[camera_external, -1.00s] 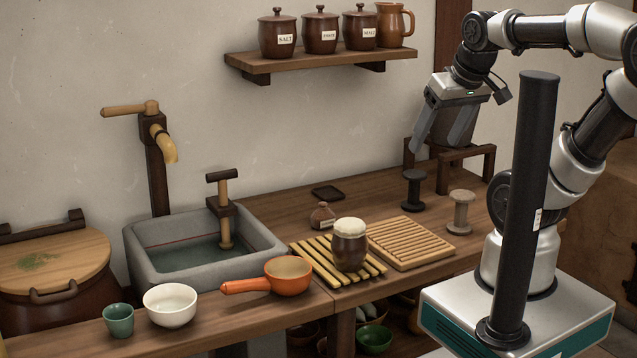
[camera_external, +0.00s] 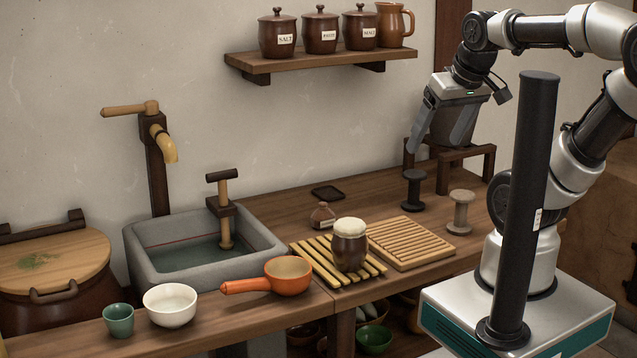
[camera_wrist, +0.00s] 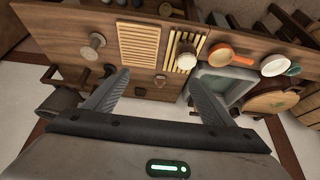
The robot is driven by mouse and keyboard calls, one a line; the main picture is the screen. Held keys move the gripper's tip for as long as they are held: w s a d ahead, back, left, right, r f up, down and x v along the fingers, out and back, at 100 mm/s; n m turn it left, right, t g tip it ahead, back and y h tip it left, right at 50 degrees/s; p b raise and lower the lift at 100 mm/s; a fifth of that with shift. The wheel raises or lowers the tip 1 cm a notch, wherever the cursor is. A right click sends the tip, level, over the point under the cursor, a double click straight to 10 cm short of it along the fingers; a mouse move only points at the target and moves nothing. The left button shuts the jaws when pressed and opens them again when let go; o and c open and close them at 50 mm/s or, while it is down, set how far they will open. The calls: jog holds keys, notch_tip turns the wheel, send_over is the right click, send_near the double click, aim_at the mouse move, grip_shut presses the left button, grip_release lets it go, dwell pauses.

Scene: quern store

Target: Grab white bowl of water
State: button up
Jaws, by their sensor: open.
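The white bowl (camera_external: 170,304) stands upright on the front edge of the counter, between a green cup (camera_external: 118,320) and an orange pan (camera_external: 287,275). Its inside looks pale; I cannot make out water clearly. In the wrist view the bowl (camera_wrist: 275,65) is at the upper right. My gripper (camera_external: 437,138) is open and empty, high above the right end of the counter, far to the right of the bowl. In the wrist view its two fingers (camera_wrist: 160,92) are spread apart with nothing between them.
A stone sink (camera_external: 207,268) with water lies behind the bowl. A cloth-topped jar (camera_external: 350,250) stands on a slatted rack, beside a wooden board (camera_external: 410,243). Two spools (camera_external: 460,212) stand near a dark stand (camera_external: 466,160). A wall shelf (camera_external: 320,60) holds several jars.

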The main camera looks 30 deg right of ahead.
jog(key=o, duration=0.5)
jog(key=w+a+r+g+y, duration=0.2)
jog(key=w+a+r, duration=0.2)
jog(key=w+a, duration=0.75)
jog(key=n+g+h, duration=0.2)
send_over(170, 300)
jog(key=s, duration=0.5)
notch_tip(170, 300, down, 29)
jog(key=shift+w+a+f, duration=0.1)
jog(key=shift+a+f, duration=0.05)
jog(key=shift+f, duration=0.8)
jog(key=shift+w+a+f, duration=0.15)
jog(key=shift+a+f, duration=0.05)
jog(key=shift+f, duration=0.8)
jog(key=shift+w+a+f, duration=0.1)
jog(key=shift+a+f, duration=0.05)
jog(key=shift+f, duration=0.8)
